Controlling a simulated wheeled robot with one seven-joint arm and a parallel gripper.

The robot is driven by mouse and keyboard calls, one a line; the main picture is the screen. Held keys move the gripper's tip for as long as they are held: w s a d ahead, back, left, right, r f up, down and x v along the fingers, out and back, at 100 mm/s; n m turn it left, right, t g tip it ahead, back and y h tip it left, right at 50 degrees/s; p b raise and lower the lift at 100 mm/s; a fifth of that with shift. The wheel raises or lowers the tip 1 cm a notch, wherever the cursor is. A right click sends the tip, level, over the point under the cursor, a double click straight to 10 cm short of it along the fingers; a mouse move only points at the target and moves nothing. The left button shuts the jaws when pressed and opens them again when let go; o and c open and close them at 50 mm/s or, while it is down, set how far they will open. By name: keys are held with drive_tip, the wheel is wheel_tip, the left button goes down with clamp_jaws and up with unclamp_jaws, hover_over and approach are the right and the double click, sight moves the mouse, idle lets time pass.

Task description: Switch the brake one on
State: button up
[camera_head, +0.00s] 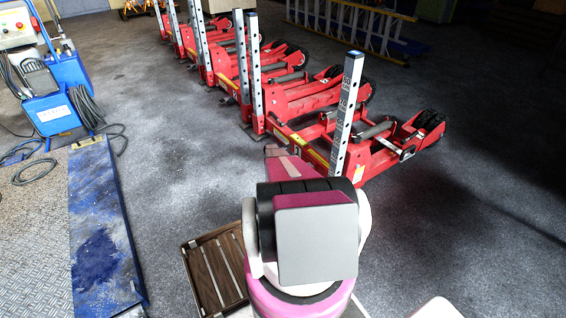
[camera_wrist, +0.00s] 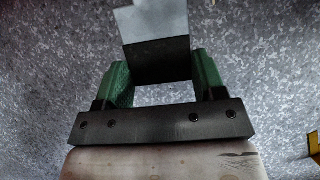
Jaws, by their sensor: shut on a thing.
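Several red trolley jacks with upright, hole-punched grey posts stand in a row. The nearest jack (camera_head: 413,139) has its numbered post (camera_head: 347,115) just beyond my arm. In the wrist view my gripper (camera_wrist: 160,62) has its two green fingers on either side of a flat piece (camera_wrist: 162,60), black at the near end and light grey at the far end. The fingers are shut on it. I cannot tell whether this piece is the brake. In the head view my arm hides my gripper and the held piece.
A blue ramp (camera_head: 100,235) lies at the left, with a blue machine (camera_head: 52,108) and loose black cables beyond it. A brown slatted pallet (camera_head: 215,270) lies left of my arm. A ladder (camera_head: 350,22) lies at the back. The grey floor at right is clear.

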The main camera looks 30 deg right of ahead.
drive_tip(key=o, duration=1.3)
drive_tip(key=v, duration=1)
drive_tip(key=shift+a+r, duration=0.2)
drive_tip(key=shift+r, duration=0.15)
